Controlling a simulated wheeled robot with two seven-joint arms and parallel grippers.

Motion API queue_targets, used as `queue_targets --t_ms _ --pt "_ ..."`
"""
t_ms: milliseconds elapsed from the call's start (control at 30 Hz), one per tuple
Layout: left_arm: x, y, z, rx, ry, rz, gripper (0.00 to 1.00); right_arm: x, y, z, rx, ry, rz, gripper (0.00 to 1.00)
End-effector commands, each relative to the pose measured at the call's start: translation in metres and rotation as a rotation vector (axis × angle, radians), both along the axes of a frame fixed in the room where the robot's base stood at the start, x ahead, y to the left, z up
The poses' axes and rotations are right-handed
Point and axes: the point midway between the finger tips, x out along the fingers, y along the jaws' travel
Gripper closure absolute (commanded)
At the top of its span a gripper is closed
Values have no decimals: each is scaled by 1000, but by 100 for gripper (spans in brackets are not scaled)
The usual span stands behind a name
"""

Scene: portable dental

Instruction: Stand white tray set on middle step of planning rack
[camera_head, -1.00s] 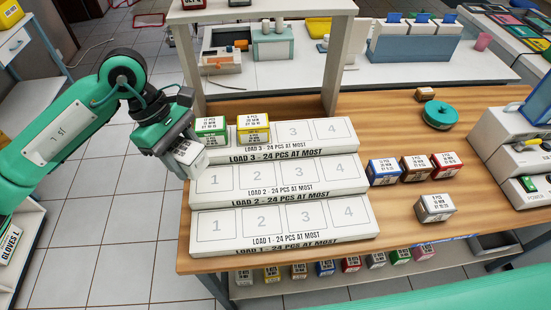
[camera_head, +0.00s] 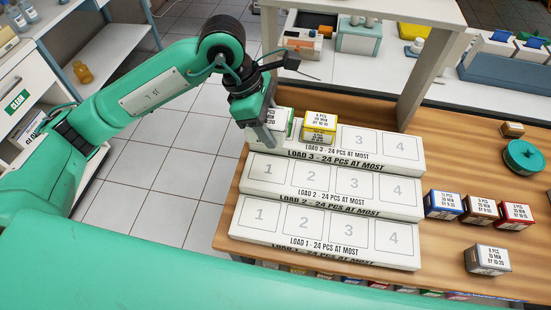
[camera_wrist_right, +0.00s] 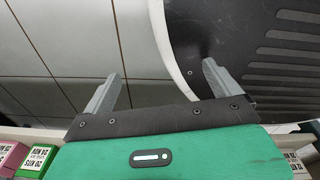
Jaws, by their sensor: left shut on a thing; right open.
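The planning rack (camera_head: 325,174) has three white steps with numbered slots, labelled LOAD 1 at the front to LOAD 3 at the back. Its middle step, LOAD 2, is bare. My left gripper (camera_head: 266,136) is over the left end of the rack, by slot 1 of LOAD 3. It is shut on the white tray set (camera_head: 260,137), a pale box mostly hidden by the fingers. The green tray set (camera_head: 285,119) is right beside it, partly covered. My right gripper (camera_wrist_right: 155,92) is open and empty above the floor in the right wrist view.
A yellow tray set (camera_head: 319,127) stands in slot 2 of LOAD 3. Blue (camera_head: 442,205), brown (camera_head: 480,209) and red (camera_head: 515,215) sets stand right of the rack, with a grey set (camera_head: 487,259) in front.

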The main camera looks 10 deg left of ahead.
Motion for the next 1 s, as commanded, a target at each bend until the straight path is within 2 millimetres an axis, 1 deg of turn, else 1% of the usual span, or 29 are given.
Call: queue_targets --t_ms 33,100,200,300,400,567,667,800,867,1000 --pt "-1 1 -13 1 6 2 79 -3 1 3 1 4 0 6" --pt "-1 1 -32 2 7 1 79 -6 3 4 3 7 -1 6" --pt "-1 1 -57 1 5 2 79 -7 8 6 10 3 -1 6" --pt "0 0 -76 0 4 1 79 -10 13 7 15 6 -2 6" --pt "0 0 -87 0 2 1 79 -16 16 6 18 10 -1 6" --pt "0 0 -97 0 0 0 79 -20 14 6 17 14 0 6" --pt "-1 0 -110 1 4 1 79 -21 11 9 14 14 1 6" --pt "0 0 -130 0 2 2 79 -31 5 11 7 26 2 6" --pt "0 0 -135 1 0 0 79 -34 3 10 4 32 2 6" --pt "1 0 -136 0 -2 0 79 -36 1 9 2 31 3 6"
